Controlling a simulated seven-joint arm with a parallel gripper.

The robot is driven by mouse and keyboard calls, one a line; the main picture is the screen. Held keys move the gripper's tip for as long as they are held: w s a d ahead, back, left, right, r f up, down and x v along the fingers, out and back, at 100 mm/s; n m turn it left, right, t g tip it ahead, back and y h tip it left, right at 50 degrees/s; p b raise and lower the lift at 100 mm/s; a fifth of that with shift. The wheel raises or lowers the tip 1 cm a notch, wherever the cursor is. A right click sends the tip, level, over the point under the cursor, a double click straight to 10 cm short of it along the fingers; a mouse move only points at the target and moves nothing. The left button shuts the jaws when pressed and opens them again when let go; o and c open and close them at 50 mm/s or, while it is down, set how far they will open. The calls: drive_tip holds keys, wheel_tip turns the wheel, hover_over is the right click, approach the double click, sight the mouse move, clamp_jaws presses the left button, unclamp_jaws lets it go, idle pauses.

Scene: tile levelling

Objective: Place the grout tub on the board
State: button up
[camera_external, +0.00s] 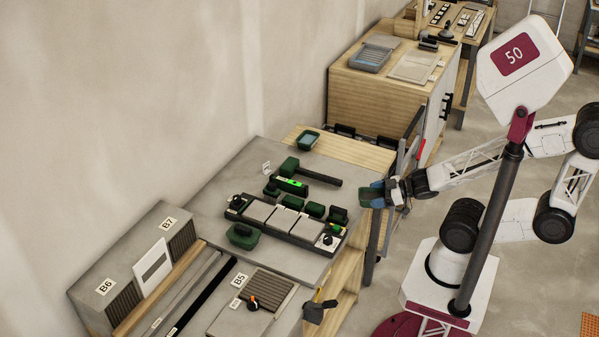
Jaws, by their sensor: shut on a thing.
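My gripper (388,193) is shut on a dark green tub (371,197), which looks like the grout tub. It holds the tub at the right side of the grey worktop (222,196), by the edge; I cannot tell the height or whether it touches anything. A long dark board (271,229) with a row of pale grey tiles (283,219) lies on the worktop, left of and below my gripper in the picture. A flat wooden board (352,151) lies at the worktop's far end.
A green tub with a pale blue top (308,140) stands at the far end. Another green tub (243,236) is by the tiled board's near side. A green-headed mallet (290,167) and a level with a bright green vial (292,187) lie behind the tiles. Several dark green blocks (315,209) crowd the board's back edge.

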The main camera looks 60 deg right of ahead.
drive_tip(key=shift+w, duration=0.4)
drive_tip(key=w, duration=0.3)
drive_tip(key=w+a, duration=0.1)
drive_tip(key=w, duration=0.2)
drive_tip(key=w+f, duration=0.1)
drive_tip(key=w, duration=0.3)
drive_tip(key=shift+a, duration=0.15)
drive_tip(key=shift+w, duration=0.15)
drive_tip(key=shift+w+f, duration=0.15)
drive_tip(key=shift+f, duration=1.6)
drive_tip(key=shift+f, duration=0.15)
drive_tip(key=o, duration=1.2)
